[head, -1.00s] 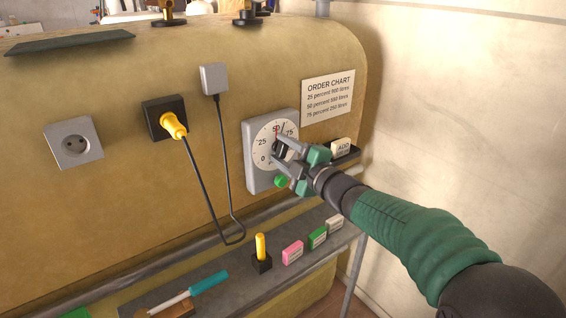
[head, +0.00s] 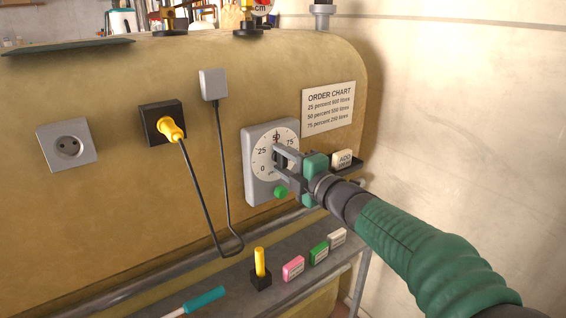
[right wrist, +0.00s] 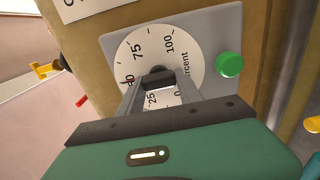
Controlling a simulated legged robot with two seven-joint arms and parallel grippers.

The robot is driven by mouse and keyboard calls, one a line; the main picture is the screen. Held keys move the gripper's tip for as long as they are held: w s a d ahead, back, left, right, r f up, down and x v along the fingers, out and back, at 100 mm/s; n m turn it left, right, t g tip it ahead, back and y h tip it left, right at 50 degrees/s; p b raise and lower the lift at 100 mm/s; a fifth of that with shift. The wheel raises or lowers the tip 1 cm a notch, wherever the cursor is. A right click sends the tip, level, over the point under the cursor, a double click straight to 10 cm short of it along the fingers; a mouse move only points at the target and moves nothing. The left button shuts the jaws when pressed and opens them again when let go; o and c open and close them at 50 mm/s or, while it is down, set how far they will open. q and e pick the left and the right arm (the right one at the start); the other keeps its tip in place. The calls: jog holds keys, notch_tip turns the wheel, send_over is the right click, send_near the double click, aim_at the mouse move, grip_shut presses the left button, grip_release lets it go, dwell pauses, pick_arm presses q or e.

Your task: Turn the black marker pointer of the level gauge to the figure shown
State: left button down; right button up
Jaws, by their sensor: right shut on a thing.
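The level gauge (head: 252,190) is a grey box with a round white dial (head: 264,138) on the boiler's front. The dial also shows in the right wrist view (right wrist: 187,62), with figures from 0 to 100. A thin red hand stands at about 50. My right gripper (head: 279,160) is shut on the black marker pointer's hub (right wrist: 158,77) at the dial's middle, one finger on each side. The fingers cover part of the dial, so the black pointer's exact reading is hard to tell. My left gripper is not in view.
A green button (head: 281,193) sits low on the gauge. The order chart (head: 328,106) hangs at its upper right, listing 25, 50 and 75 percent. A yellow plug (head: 171,129) and its cable are at left. A shelf below holds coloured blocks (head: 293,268).

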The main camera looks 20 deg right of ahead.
jog(key=shift+a+f, duration=0.1)
jog(key=shift+f, duration=0.25)
jog(key=o, duration=1.4)
jog(key=shift+r, duration=0.15)
jog(key=p+v, duration=0.1)
jog(key=v, duration=1.5)
jog(key=shift+s, duration=0.4)
